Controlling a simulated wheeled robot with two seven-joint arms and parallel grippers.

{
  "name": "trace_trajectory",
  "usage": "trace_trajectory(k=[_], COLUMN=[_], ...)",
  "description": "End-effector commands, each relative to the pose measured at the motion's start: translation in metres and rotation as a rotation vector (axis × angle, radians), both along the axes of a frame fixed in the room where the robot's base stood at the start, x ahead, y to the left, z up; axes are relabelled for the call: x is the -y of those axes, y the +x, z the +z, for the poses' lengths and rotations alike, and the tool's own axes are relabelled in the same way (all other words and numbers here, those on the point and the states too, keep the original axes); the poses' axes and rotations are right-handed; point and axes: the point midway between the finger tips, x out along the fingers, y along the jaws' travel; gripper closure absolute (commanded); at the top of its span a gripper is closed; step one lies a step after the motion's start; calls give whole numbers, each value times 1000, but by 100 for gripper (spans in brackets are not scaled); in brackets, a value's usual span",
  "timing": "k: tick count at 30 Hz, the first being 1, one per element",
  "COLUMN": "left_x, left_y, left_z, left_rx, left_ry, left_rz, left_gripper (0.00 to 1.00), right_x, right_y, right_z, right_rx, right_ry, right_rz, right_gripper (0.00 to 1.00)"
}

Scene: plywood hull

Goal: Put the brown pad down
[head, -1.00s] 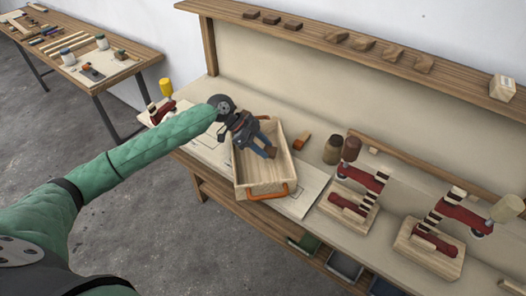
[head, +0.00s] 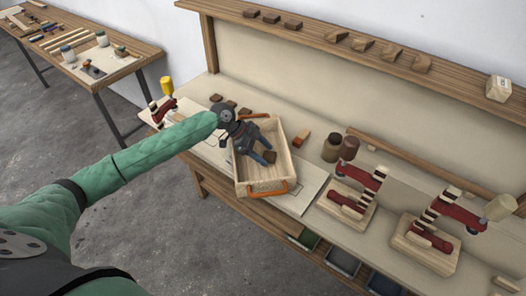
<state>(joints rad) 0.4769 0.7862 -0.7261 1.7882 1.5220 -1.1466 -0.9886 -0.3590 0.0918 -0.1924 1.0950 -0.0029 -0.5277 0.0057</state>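My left gripper (head: 262,151) reaches from the left over the open wooden crate (head: 262,187) and points down into it. My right gripper is not in view.
An orange-brown block (head: 301,138) and two brown jars (head: 331,148) stand right of the crate. Red clamps on wooden bases (head: 347,205) stand farther right. A shelf (head: 380,50) with several brown pieces runs along the back. The crate's near floor is clear.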

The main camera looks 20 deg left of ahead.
Motion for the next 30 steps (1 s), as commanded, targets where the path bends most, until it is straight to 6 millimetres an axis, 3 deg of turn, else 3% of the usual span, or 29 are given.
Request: trace_trajectory(k=[11,15,30], left_x=[-5,-17,-73], left_y=[0,0,-3], left_z=[4,14,71], left_rx=[1,1,1], left_ry=[1,2,1], left_rz=[1,0,1], left_gripper=[38,38,38], right_x=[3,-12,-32], right_y=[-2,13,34], right_z=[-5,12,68], right_rx=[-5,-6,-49], right_ry=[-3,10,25], right_rz=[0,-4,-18], right_gripper=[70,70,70])
